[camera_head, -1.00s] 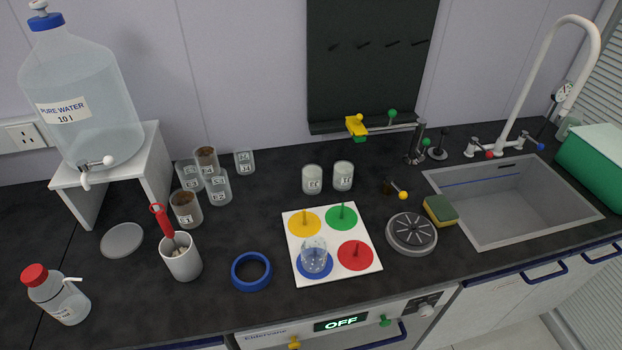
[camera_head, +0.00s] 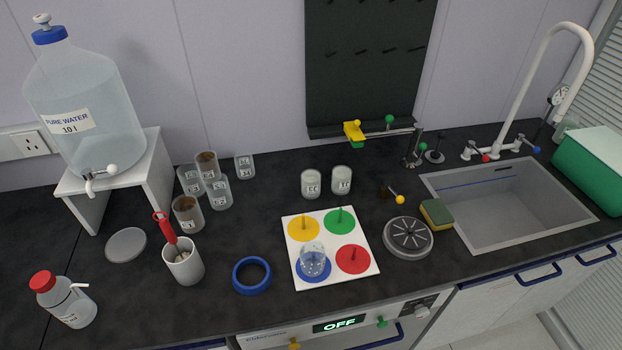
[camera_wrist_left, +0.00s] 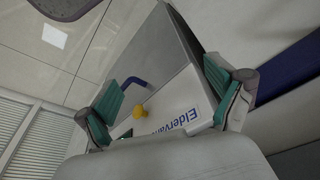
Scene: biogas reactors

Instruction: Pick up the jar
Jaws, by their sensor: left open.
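A clear glass jar (camera_head: 312,261) stands on the blue circle of a white board (camera_head: 291,226) with yellow, green, red and blue circles. Two labelled jars with pale contents, a left one (camera_head: 311,183) and a right one (camera_head: 341,179), stand behind the board. A cluster of several labelled jars (camera_head: 187,213) stands left of centre, some with brown contents. Which jar is meant cannot be told. My left gripper (camera_wrist_left: 165,97) is open and empty in the left wrist view, facing the white "Eldervane" appliance front (camera_wrist_left: 185,118). Neither gripper shows in the head view.
A white cup (camera_head: 184,264) holds a red-handled tool. A blue ring (camera_head: 252,275), a red-capped bottle (camera_head: 66,301) and a water tank (camera_head: 80,110) are also on the counter. The sink (camera_head: 505,204) is at right. Bare counter lies between the jar cluster and the board.

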